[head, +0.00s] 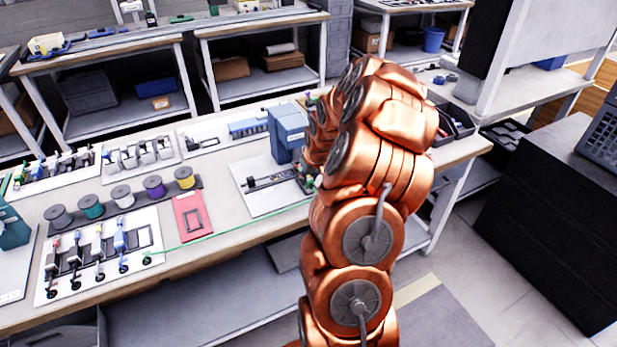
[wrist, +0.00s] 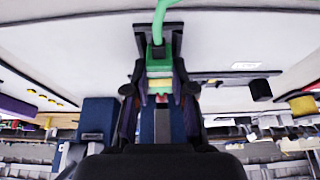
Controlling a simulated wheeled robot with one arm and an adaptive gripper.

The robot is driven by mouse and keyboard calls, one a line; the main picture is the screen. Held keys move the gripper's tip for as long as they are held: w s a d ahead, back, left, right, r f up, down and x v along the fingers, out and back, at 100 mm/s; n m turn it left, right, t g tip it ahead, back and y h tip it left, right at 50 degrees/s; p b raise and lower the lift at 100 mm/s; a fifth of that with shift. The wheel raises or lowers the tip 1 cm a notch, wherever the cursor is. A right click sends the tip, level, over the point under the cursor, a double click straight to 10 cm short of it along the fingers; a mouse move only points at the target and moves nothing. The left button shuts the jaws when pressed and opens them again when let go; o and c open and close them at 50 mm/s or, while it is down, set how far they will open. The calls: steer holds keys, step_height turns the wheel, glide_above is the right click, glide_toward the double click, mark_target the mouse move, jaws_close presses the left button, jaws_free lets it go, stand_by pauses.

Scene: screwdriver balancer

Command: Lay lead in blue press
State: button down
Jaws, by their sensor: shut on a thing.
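The blue press (head: 287,133) stands upright on a white base plate (head: 262,200) on the workbench, just left of my arm in the head view. My gripper (wrist: 158,82) is shut on the green end of the lead (wrist: 159,62) in the wrist view. The lead's green cable (wrist: 160,18) leaves the top of that end. In the head view the thin green lead (head: 225,232) stretches across the bench toward my arm. My arm hides most of the gripper there. Blue surfaces show beyond the fingers in the wrist view; I cannot tell whether the lead touches the press.
A red plate (head: 192,217) lies left of the press. Several coloured spools (head: 122,196) stand in a row, with a white board of small upright parts (head: 100,255) in front. Dark bins (head: 455,122) sit at the bench's right end. A black cabinet (head: 545,220) stands at the right.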

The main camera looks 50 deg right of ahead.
steer(key=shift+f+b, duration=0.55)
steer(key=shift+f, duration=0.05)
stand_by(0.5)
steer(key=c, duration=0.9)
jaws_free()
steer(key=shift+r, duration=0.2)
steer(key=v, duration=1.1)
steer(key=shift+s+r, duration=0.25)
steer(key=shift+a, duration=0.15)
